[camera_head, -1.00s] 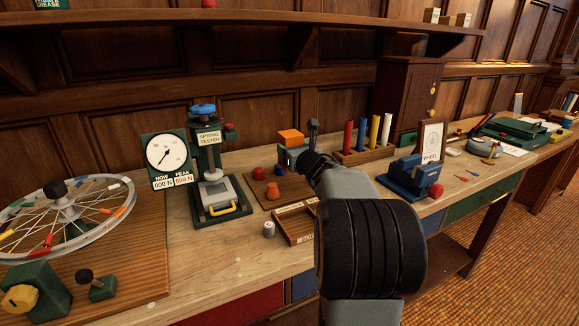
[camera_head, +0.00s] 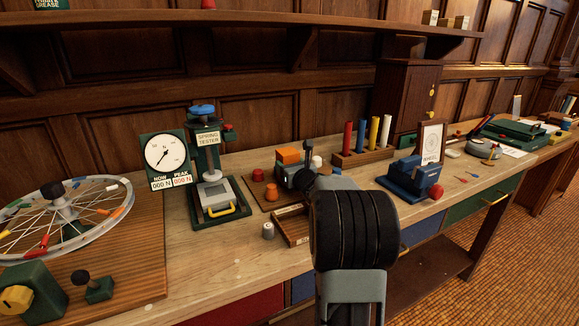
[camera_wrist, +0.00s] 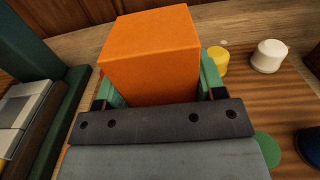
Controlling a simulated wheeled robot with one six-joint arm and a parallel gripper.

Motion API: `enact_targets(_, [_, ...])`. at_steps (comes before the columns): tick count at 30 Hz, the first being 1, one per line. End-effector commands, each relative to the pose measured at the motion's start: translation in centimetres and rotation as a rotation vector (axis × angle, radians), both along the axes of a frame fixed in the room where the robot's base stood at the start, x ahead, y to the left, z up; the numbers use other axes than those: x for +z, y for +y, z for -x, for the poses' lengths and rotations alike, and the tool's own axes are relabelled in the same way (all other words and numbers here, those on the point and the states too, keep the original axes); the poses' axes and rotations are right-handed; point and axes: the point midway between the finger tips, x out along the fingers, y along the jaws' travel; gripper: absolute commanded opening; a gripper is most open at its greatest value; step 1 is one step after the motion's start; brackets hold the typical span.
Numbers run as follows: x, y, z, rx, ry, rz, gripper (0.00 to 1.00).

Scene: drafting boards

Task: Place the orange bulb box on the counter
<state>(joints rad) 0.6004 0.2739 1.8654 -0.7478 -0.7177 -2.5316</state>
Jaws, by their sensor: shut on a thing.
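The orange bulb box (camera_head: 289,155) is a plain orange block near the back of the wooden counter (camera_head: 225,258). My gripper (camera_head: 291,170) is shut on it. In the wrist view the box (camera_wrist: 150,55) sits between the green fingers of my gripper (camera_wrist: 158,82), one on each side. The box's underside is hidden, so I cannot tell whether it touches the surface below. A brown board (camera_head: 255,193) with coloured knobs lies beneath and around it.
The spring tester (camera_head: 209,170) stands to the left. Red (camera_head: 258,175) and orange (camera_head: 271,192) knobs are close by. A rack of coloured tubes (camera_head: 362,158) and a blue vise (camera_head: 412,177) are to the right. Bare counter lies in front of the tester.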

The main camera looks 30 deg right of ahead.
Motion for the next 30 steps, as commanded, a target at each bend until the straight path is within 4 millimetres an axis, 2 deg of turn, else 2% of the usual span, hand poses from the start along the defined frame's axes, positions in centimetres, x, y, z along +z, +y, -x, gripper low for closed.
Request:
enact_targets(7, [-0.4,0.0,0.0,0.0,-0.001,0.001,0.36])
enact_targets(8, [-0.3,0.0,0.0,0.0,0.0,0.001,0.64])
enact_targets(15, [-0.2,0.0,0.0,0.0,0.0,0.0,0.87])
enact_targets(26, [0.2,0.0,0.0,0.0,0.001,-0.001,0.89])
enact_targets(30, [0.1,0.2,2.0,-0.002,-0.001,0.0,0.89])
